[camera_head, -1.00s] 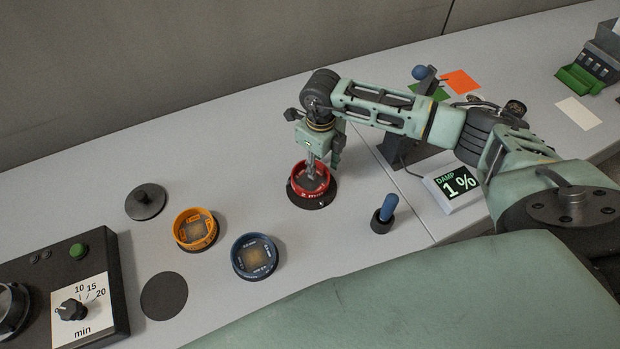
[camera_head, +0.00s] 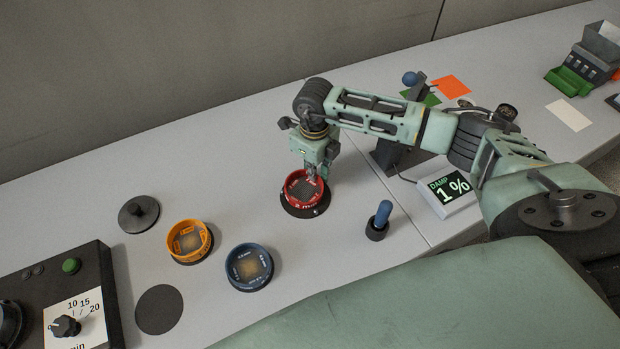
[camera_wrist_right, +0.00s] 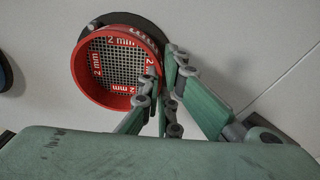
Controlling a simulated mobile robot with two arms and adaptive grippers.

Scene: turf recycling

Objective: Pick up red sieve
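The red sieve (camera_head: 291,194) sits on a black round base on the grey table, in the middle of the head view. In the right wrist view the red sieve (camera_wrist_right: 82,80) shows its mesh and "2 mm" marks. My right gripper (camera_head: 318,175) is down at the sieve's right side. In the right wrist view its fingers (camera_wrist_right: 162,80) are close together, one inside the ring and one outside, and look shut on the rim. The exact contact is partly hidden. My left gripper is not in view.
An orange sieve (camera_head: 189,257) and a blue sieve (camera_head: 248,284) stand to the left. A black lid (camera_head: 138,214), a bare black disc (camera_head: 159,310) and a timer box (camera_head: 90,262) are farther left. A blue-handled tool (camera_head: 383,213) and a damp meter (camera_head: 446,206) stand right.

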